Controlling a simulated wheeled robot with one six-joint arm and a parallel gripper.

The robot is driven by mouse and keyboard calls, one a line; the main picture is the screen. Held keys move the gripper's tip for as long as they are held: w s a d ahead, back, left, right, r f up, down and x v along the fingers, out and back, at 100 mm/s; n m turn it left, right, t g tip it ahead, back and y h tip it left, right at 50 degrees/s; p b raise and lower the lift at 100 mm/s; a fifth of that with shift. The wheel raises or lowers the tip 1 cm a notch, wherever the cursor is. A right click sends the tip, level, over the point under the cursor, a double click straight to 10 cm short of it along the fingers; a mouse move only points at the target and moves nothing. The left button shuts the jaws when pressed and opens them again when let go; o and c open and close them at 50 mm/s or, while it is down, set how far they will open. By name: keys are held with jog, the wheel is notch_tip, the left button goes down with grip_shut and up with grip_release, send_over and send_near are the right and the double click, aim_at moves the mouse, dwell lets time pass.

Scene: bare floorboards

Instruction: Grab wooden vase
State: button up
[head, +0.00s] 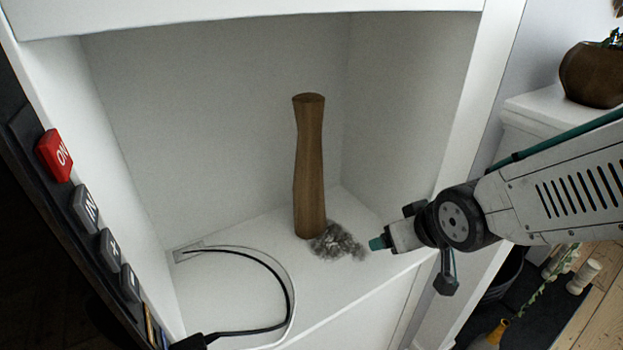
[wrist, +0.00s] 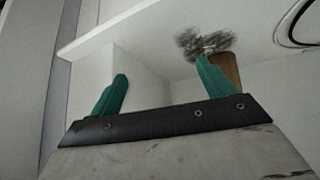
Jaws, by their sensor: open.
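The wooden vase (head: 309,170) is tall, brown and slim-waisted, and stands upright on the white shelf inside a niche. In the wrist view a brown part of the vase (wrist: 229,68) shows just behind and right of one finger; the rest is hidden or out of view. My gripper (head: 378,243) is at the right front of the niche, to the right of the vase and apart from it. In the wrist view my gripper (wrist: 165,85) shows its two teal fingers spread wide with nothing between them.
A grey fuzzy clump (head: 338,241) lies on the shelf (head: 330,280) beside the vase base, between it and my gripper. A black cable (head: 285,300) curves over the shelf at left. The niche's right wall (head: 415,120) stands behind my gripper. A brown plant pot (head: 592,75) is outside at right.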

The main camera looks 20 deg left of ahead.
aim_at(319, 167)
jog(key=w+a+r+n+t+y, duration=0.1)
jog(key=a+r+y, duration=0.2)
jog(key=a, duration=0.2)
jog(key=a+r+n+t+y, duration=0.1)
jog(key=a+r+t+y, duration=0.1)
jog(key=a, duration=0.3)
jog(key=w+a+r+t+y, duration=0.1)
jog(key=a+r+t+y, duration=0.1)
jog(key=a+r+y, duration=0.2)
jog(key=shift+w+a+n+y, duration=0.35)
jog(key=shift+a+n+y, duration=0.05)
jog(key=shift+a, duration=0.3)
jog(key=x, duration=0.7)
jog(key=shift+w+a+r, duration=0.1)
jog(key=shift+a, duration=0.1)
jog(key=c, duration=1.4)
